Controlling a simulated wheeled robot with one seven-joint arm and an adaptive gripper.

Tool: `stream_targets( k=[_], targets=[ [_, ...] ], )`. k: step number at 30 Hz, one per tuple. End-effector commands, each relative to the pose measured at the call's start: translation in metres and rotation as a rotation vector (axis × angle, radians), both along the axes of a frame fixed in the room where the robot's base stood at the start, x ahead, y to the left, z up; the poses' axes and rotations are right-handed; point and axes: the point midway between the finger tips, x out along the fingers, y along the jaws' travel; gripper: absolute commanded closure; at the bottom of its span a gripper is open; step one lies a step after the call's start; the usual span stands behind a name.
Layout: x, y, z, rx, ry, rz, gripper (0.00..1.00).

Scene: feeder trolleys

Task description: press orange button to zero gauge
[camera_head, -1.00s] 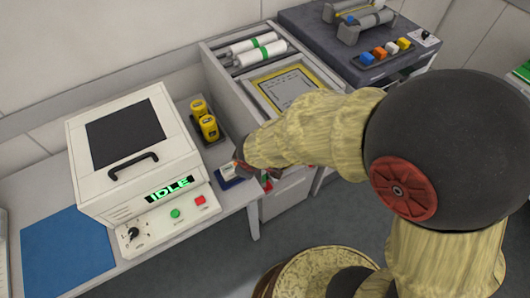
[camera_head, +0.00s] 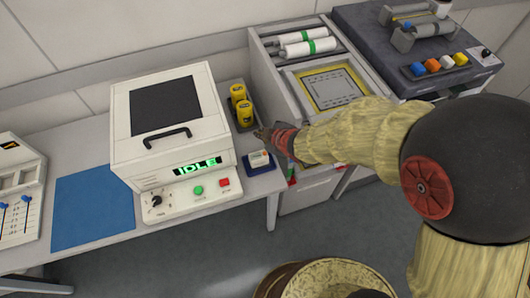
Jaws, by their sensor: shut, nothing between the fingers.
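A small device with a dark blue base and a pale top (camera_head: 259,159) sits near the right end of the white table. It may be the gauge; its face is too small to read. My gripper (camera_head: 263,135) is shut and empty, just above and behind this device in the picture, apparently apart from it. An orange button (camera_head: 432,66) shows in a row with blue, white and yellow buttons on the dark unit at the back right, far from my gripper. I cannot make out an orange button on the small device.
A white machine (camera_head: 170,125) reading IDLE, with green and red buttons, stands left of my gripper. Yellow cylinders (camera_head: 240,104) in a dark holder stand behind. A trolley (camera_head: 268,85) with white rolls and a framed panel is on the right. A blue mat (camera_head: 92,207) lies clear.

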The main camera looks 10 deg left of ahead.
Motion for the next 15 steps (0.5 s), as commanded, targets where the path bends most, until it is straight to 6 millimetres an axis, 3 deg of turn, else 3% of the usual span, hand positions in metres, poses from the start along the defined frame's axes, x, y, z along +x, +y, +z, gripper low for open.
stream_targets(
  k=[8,15],
  targets=[
    [0.0,0.0,-0.024,0.0,0.002,-0.001,1.0],
    [0.0,0.0,-0.057,0.0,0.002,-0.001,1.0]
  ],
)
